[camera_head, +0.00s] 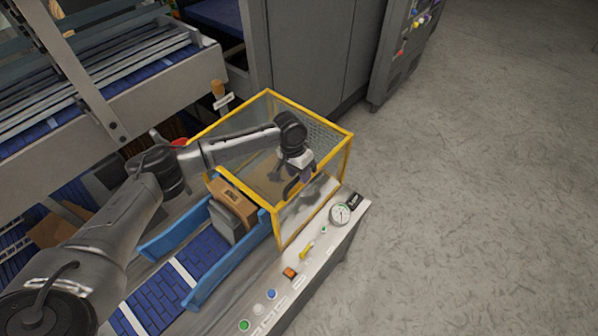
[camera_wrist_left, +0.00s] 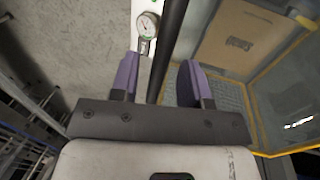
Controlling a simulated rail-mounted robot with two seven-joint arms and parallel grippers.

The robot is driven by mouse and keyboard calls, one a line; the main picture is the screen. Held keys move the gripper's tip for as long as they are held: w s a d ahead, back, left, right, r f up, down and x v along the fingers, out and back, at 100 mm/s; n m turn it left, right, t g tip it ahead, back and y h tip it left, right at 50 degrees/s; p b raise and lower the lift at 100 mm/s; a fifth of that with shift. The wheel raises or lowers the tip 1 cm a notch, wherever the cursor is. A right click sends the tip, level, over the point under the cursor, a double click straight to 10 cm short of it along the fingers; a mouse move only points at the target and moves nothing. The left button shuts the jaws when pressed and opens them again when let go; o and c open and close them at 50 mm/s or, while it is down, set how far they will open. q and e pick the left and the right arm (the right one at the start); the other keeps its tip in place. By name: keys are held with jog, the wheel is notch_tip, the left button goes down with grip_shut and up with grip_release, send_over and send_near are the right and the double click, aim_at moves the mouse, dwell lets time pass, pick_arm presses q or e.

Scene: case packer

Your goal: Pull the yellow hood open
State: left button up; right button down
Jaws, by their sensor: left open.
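The yellow hood (camera_head: 310,111) is a yellow-framed box with clear panels over the end of the conveyor. Part of its yellow frame shows at the right of the left wrist view (camera_wrist_left: 290,150). My left gripper (camera_head: 296,184) is at the hood's front side, pointing down. Its two purple fingers (camera_wrist_left: 158,75) are apart. A dark bar (camera_wrist_left: 172,45), which looks like the hood's handle, runs between the fingers in the wrist view. I cannot tell whether either finger touches it. My right gripper is in neither view.
A control panel with a round gauge (camera_head: 339,214) and coloured buttons lies in front of the hood. A brown carton (camera_head: 232,200) stands between blue guide rails (camera_head: 222,277) on the conveyor. Grey cabinets (camera_head: 320,45) stand behind. The floor (camera_head: 470,190) at right is clear.

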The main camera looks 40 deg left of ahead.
pick_arm(q)
grip_shut()
dwell(0.5)
